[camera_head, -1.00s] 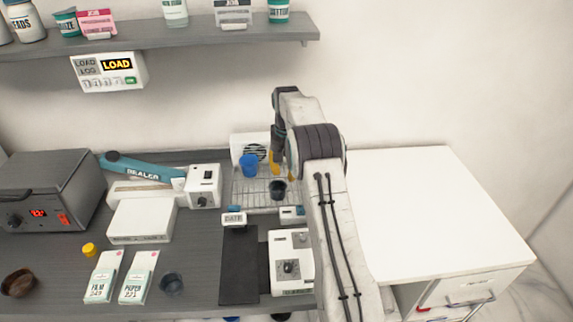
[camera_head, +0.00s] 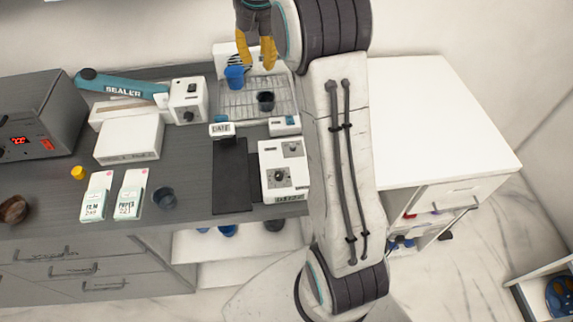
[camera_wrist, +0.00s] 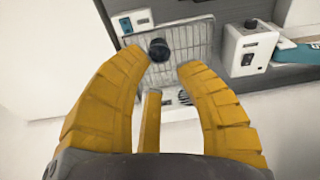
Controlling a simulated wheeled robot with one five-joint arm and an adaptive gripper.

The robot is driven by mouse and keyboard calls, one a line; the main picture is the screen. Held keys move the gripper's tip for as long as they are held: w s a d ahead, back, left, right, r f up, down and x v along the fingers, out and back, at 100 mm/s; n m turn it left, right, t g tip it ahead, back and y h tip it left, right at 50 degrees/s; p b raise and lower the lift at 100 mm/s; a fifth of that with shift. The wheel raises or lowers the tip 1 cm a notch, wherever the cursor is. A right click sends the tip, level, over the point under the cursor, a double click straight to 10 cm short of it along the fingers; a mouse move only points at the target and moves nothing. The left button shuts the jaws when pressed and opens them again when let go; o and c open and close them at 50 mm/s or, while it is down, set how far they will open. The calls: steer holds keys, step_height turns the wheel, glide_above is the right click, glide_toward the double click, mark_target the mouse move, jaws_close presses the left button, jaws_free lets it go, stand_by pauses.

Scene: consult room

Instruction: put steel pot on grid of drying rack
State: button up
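A small dark pot (camera_head: 265,101), which looks like the steel pot, stands upright on the wire grid of the drying rack (camera_head: 240,107) at the back of the counter. In the wrist view the pot (camera_wrist: 159,48) sits on the grid (camera_wrist: 182,42), beyond my fingertips and apart from them. My gripper (camera_head: 256,60) is above the rack, with its yellow fingers pointing down. The wrist view shows the fingers (camera_wrist: 162,62) spread, with nothing held between them.
A white box with a knob (camera_head: 187,101) is left of the rack; a labelled white device (camera_head: 284,170) and black mat (camera_head: 231,175) lie in front.

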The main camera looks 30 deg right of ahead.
steer(key=s+a+r+n+t, duration=0.15)
steer(key=s+a, duration=0.25)
steer(key=s, duration=0.4)
steer(key=s+a+r+n, duration=0.1)
steer(key=s+a+r, duration=0.15)
steer(key=s, duration=0.45)
steer(key=s+a+f, duration=0.1)
steer(key=s+f, duration=0.2)
steer(key=s, duration=0.4)
steer(key=s+a+f+n+t, duration=0.1)
steer(key=s+a+f, duration=0.1)
steer(key=s, duration=0.4)
steer(key=shift+s+a+f, duration=0.2)
steer(key=shift+s+f, duration=0.2)
steer(key=shift+f, duration=0.45)
